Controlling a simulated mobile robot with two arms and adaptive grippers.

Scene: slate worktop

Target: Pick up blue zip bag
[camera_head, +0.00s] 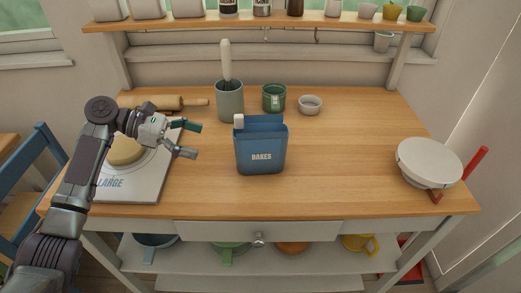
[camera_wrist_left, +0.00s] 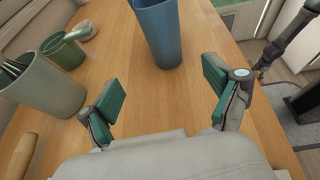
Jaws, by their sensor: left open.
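The blue zip bag (camera_head: 262,147), with "BAKES" on its front and a small white piece at its top left corner, stands upright mid-worktop. In the left wrist view the blue bag (camera_wrist_left: 157,32) stands beyond the fingertips, its top cut off by the frame. My left gripper (camera_head: 188,140) is open and empty, left of the bag and apart from it. In the wrist view the open fingers (camera_wrist_left: 163,88) have bare worktop between them. A dark arm-like shape (camera_wrist_left: 287,35) past the table edge may be my right arm; its jaws are unclear.
Behind the bag stand a grey-green crock (camera_head: 229,103) with a utensil, a green cup (camera_head: 274,97) and a small bowl (camera_head: 310,105). A white board (camera_head: 140,186) and rolling pin (camera_head: 160,102) lie left. A white bowl (camera_head: 428,160) is right. Worktop right of the bag is clear.

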